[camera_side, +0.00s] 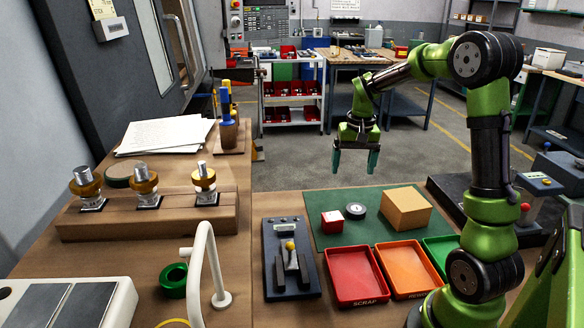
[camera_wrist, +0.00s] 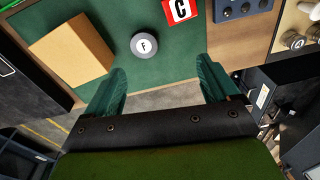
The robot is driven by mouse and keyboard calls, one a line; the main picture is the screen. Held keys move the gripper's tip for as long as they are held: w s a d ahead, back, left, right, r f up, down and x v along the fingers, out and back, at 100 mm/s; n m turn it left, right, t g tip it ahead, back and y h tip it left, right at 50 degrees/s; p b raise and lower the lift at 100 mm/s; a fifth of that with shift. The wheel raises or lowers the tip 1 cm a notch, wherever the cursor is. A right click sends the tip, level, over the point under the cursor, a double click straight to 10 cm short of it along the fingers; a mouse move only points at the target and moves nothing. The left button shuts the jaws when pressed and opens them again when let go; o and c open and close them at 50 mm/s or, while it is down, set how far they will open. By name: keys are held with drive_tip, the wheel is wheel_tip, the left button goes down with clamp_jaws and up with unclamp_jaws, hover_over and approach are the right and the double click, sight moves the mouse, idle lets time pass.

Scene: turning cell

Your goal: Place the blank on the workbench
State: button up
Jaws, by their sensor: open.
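My gripper (camera_side: 355,163) is open and empty. It hangs fingers down above and behind the far edge of the green mat (camera_side: 385,234) on the wooden workbench (camera_side: 259,204). A grey round piece (camera_side: 356,210), marked F on top in the wrist view (camera_wrist: 144,45), lies flat on the mat between a red cube (camera_side: 332,222) and a tan block (camera_side: 406,209). Which of these is the blank I cannot tell. In the wrist view the round piece lies beyond my fingers (camera_wrist: 162,82), apart from them, and nothing is between them.
Red (camera_side: 355,276), orange (camera_side: 405,268) and green (camera_side: 440,254) trays stand in front of the mat. A dark fixture (camera_side: 291,262) stands left of it. Tool holders in a wooden rack (camera_side: 150,215) and a white bent pipe (camera_side: 208,262) stand further left.

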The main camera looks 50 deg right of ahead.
drive_tip(key=s+a+r+n+t, duration=0.2)
drive_tip(key=s+a+r, duration=0.1)
drive_tip(key=a, duration=0.7)
drive_tip(key=s+a+r+n+t+y, duration=0.1)
drive_tip(key=s+a+r+n+t, duration=0.1)
drive_tip(key=a, duration=0.8)
wheel_tip(320, 180, up, 4)
drive_tip(key=shift+s+a+f+n+t, duration=0.15)
drive_tip(key=shift+s+f+n+t, duration=0.25)
drive_tip(key=shift+s, duration=0.6)
drive_tip(key=shift+o, duration=0.4)
drive_tip(key=s+a+n+t+y, duration=0.1)
drive_tip(key=s+a, duration=0.3)
drive_tip(key=shift+a+t, duration=0.25)
drive_tip(key=shift+t, duration=0.05)
drive_tip(key=shift+s, duration=0.1)
